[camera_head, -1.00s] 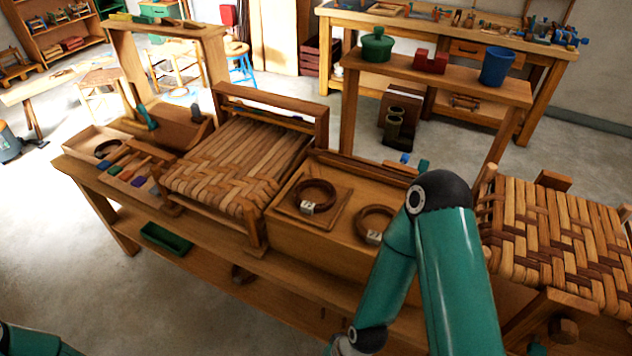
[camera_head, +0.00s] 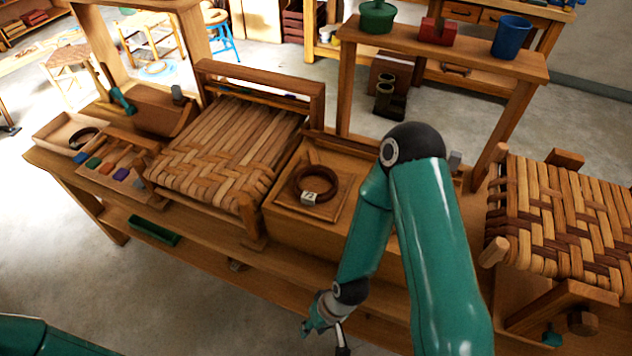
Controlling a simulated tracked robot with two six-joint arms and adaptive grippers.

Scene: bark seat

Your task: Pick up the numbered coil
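A dark brown coil (camera_head: 315,184) with a small white numbered tag (camera_head: 308,198) lies on a square wooden board (camera_head: 283,192) on the bench. The tag seems to read 12. Another dark coil (camera_head: 84,138) sits in a shallow tray at the bench's left end. My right arm hides the bench area to the right of the tagged coil. My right gripper (camera_head: 326,332) hangs low in front of the bench, below and apart from the tagged coil. Its fingers are too small and partly turned away to read. My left gripper is out of view; only a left arm part shows at bottom left.
A woven bark seat (camera_head: 225,150) stands left of the tagged coil, and another woven seat (camera_head: 560,215) stands at right. A raised shelf (camera_head: 450,55) behind holds a green pot (camera_head: 377,17), a red block (camera_head: 437,31) and a blue cup (camera_head: 511,37).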

